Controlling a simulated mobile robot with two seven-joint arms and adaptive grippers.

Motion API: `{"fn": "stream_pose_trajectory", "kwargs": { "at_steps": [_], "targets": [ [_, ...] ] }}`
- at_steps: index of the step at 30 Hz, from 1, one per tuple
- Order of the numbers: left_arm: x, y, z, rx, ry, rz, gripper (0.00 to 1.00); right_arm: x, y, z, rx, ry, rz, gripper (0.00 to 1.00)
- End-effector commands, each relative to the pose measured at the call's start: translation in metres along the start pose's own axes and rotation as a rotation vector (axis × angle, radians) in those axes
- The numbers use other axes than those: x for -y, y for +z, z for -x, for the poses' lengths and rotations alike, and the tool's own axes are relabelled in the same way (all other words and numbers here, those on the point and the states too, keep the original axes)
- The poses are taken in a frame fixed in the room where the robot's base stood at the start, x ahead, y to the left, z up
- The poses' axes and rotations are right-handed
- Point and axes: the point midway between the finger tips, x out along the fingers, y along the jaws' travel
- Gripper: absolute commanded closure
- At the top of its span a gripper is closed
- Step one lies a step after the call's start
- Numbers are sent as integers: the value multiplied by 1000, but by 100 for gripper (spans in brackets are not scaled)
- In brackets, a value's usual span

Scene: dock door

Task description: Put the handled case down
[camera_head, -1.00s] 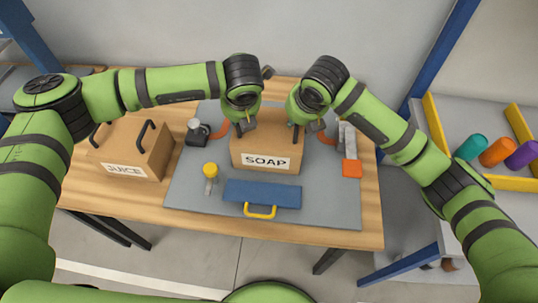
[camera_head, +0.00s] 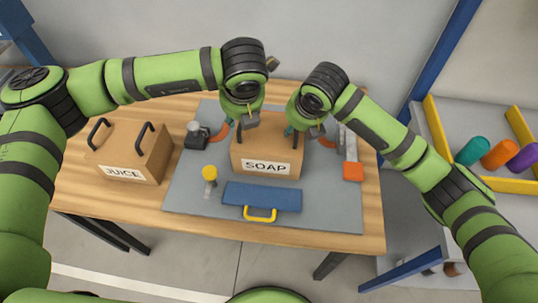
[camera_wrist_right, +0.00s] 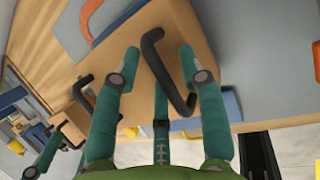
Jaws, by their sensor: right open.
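The brown handled case (camera_head: 266,157) labelled SOAP stands upright on the grey mat (camera_head: 340,209) on the wooden table. Its black handle on the right side (camera_head: 297,136) is partly hidden by my right gripper (camera_head: 302,130). In the right wrist view a black handle (camera_wrist_right: 155,55) lies between the teal fingers of my open right gripper (camera_wrist_right: 160,80), with gaps beside it. The case's other handle (camera_wrist_right: 83,88) shows further left there. My left gripper (camera_head: 238,125) is at the case's left handle in the head view; its fingers are mostly hidden.
A similar case labelled JUICE (camera_head: 130,155) stands to the left. A blue box with a yellow handle (camera_head: 262,195), a yellow-topped object (camera_head: 209,175) and an orange-ended tool (camera_head: 352,170) lie around the case. A yellow-edged shelf (camera_head: 500,184) with coloured cylinders is at right.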

Motion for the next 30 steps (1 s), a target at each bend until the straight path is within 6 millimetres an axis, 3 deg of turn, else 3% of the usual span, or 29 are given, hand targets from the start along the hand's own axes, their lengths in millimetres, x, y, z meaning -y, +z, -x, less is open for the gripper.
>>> {"fn": "stream_pose_trajectory", "kwargs": {
  "at_steps": [6,14,30],
  "targets": [
    [0,0,41,1,0,0,58,0,0,0,0,0,0,58],
    [-1,0,58,-1,2,1,58,0,1,6,1,1,1,58],
    [-1,0,58,-1,2,2,58,0,1,106,3,1,1,58]
  ]
}}
